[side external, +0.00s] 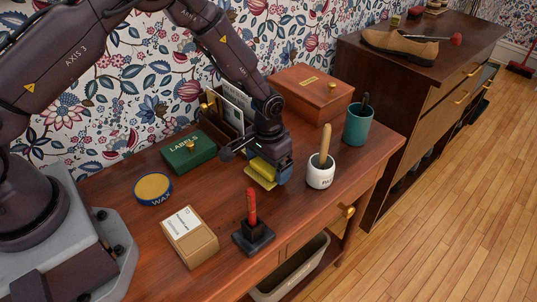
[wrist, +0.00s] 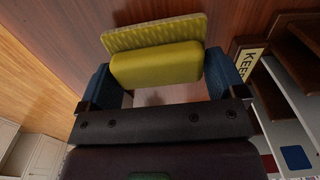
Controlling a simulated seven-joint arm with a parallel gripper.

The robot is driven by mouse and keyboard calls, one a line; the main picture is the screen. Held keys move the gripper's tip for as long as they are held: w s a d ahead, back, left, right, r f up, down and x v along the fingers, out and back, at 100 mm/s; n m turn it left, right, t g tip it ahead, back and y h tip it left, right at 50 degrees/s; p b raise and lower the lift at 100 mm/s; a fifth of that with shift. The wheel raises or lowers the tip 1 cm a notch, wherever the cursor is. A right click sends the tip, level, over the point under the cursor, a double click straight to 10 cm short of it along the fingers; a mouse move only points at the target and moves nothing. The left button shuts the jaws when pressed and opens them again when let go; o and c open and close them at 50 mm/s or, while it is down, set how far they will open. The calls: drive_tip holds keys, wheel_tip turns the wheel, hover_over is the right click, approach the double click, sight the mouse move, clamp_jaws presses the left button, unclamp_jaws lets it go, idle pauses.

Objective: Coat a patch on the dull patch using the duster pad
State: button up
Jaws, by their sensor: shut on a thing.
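The yellow duster pad (side external: 262,171) is held between the blue fingers of my gripper (side external: 271,165), low over the wooden desk top. It also shows in the wrist view (wrist: 158,64), with a blue finger on each side and a textured, paler yellow layer along its far side. I cannot tell whether the pad touches the desk. The dull patch is not clearly visible in either view; the pad and gripper may hide it.
On the desk (side external: 130,240) stand a round wax tin (side external: 153,188), a card box (side external: 190,238), a red-handled stamp (side external: 253,232), a white pot (side external: 321,172), a green labels box (side external: 188,154), a teal cup (side external: 358,125), a letter rack (side external: 222,112) and a wooden box (side external: 311,94).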

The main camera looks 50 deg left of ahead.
sight(230, 203)
drive_tip(key=shift+f, duration=0.6)
drive_tip(key=shift+s+f, duration=0.1)
drive_tip(key=shift+s, duration=5.55)
drive_tip(key=shift+w, duration=5.7)
drive_tip(key=shift+d, duration=0.25)
drive_tip(key=shift+s, duration=5.8)
drive_tip(key=shift+w, duration=5.85)
drive_tip(key=shift+s+r, duration=0.1)
drive_tip(key=shift+r, duration=3.9)
drive_tip(key=shift+a, duration=0.1)
